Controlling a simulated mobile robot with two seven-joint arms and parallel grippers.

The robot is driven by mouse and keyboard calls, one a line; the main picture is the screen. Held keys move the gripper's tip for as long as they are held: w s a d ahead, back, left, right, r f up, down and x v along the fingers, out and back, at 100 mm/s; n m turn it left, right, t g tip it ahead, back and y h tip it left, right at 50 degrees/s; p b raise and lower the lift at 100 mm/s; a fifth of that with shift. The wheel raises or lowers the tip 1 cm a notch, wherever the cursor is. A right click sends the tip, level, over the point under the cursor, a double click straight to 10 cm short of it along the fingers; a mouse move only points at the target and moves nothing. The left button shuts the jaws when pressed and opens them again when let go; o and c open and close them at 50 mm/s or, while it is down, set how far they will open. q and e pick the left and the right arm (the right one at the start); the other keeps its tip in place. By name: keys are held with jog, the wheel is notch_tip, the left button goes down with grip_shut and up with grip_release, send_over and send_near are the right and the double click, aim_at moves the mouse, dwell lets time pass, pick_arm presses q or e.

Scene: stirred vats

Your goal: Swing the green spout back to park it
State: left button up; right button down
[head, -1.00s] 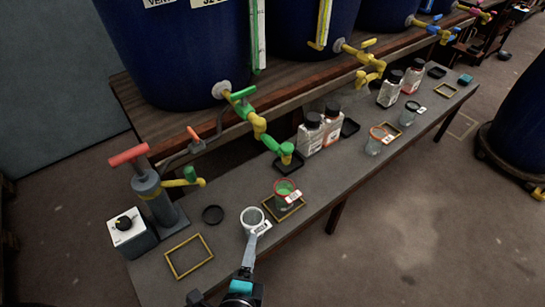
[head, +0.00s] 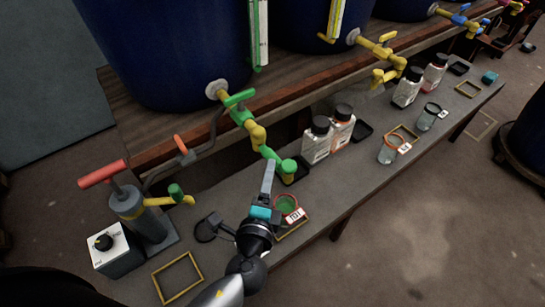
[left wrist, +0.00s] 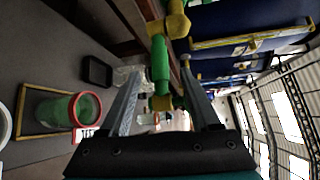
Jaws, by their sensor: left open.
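The green spout (head: 274,157) runs from the yellow elbow of the first vat's valve out over the bench, its green end cap (head: 288,167) above a small black tray (head: 296,176). My left gripper (head: 268,170) is raised next to the spout's outer part. In the left wrist view the green spout (left wrist: 160,62) shows in the gap between the two spread fingers, and the gripper is open. I cannot tell whether a finger touches it. My right gripper is not in view.
A red-rimmed beaker of green liquid (head: 286,205) stands just right of my gripper on a yellow frame. Two white bottles (head: 317,146) stand right of the spout. A hand pump (head: 131,207) and an empty yellow frame (head: 178,278) are at the left.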

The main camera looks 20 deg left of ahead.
pick_arm(q)
jog(key=w, duration=0.4)
jog(key=w+f, duration=0.1)
jog(key=w, duration=0.1)
jog(key=shift+w+a, duration=0.25)
jog(key=shift+a, duration=0.15)
grip_shut()
dwell(1.1)
